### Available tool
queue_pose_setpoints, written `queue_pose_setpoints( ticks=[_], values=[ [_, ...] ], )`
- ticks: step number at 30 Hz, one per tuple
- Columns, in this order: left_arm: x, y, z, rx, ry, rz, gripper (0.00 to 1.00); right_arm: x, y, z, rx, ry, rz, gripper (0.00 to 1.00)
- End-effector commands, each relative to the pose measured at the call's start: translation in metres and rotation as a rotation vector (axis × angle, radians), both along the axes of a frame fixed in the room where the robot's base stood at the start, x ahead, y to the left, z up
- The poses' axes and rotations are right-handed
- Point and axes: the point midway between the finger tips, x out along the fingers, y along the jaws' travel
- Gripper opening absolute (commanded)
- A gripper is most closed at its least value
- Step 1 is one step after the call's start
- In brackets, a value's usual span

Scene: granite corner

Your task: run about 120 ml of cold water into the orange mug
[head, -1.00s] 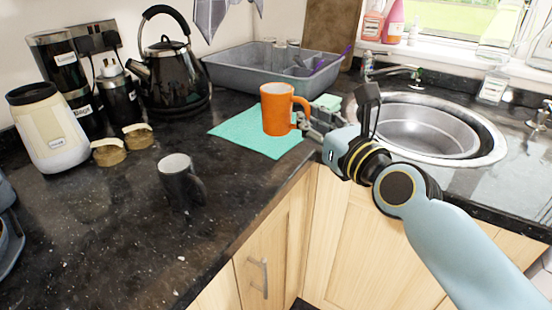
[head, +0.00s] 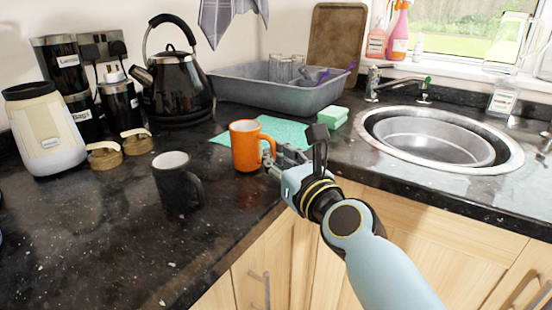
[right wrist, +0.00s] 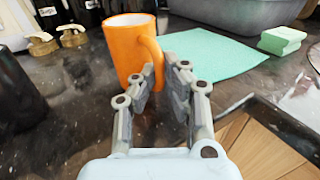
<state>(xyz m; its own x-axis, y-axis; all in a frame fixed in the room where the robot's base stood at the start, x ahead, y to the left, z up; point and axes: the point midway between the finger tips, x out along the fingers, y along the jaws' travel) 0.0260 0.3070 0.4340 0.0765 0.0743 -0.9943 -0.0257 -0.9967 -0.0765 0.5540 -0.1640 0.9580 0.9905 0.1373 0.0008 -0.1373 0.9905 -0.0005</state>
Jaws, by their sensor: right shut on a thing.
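The orange mug (head: 246,146) is upright, near the front edge of the dark counter, in front of the teal mat. My right gripper (head: 276,164) is shut on its handle from the right. In the right wrist view the fingers (right wrist: 168,88) close around the handle side of the mug (right wrist: 128,46). I cannot tell whether the mug's base touches the counter. The tap (head: 398,84) stands behind the round steel sink (head: 440,140), to the right of the mug. No running water shows. My left gripper is out of view.
A black mug (head: 174,184) stands left of the orange one. The teal mat (head: 283,131) and a green sponge (head: 334,117) lie behind it. A grey dish tub (head: 295,97), black kettle (head: 178,85) and cream canister (head: 46,130) stand farther back. The front-left counter is clear.

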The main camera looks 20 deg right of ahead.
Motion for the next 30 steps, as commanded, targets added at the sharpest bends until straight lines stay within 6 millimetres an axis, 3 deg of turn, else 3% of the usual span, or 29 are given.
queue_pose_setpoints(
  ticks=[3,9,20,30],
  values=[
    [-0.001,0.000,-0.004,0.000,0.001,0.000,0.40,0.000,0.000,-0.004,0.001,-0.001,0.000,0.00],
    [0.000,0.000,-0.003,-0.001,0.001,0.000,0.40,0.000,0.000,-0.004,0.000,0.001,0.000,0.29],
    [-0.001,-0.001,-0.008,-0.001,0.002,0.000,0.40,0.000,0.000,-0.006,0.000,0.000,0.000,0.29],
    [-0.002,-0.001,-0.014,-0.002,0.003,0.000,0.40,-0.067,-0.012,-0.011,0.002,0.003,0.000,0.29]
  ],
)
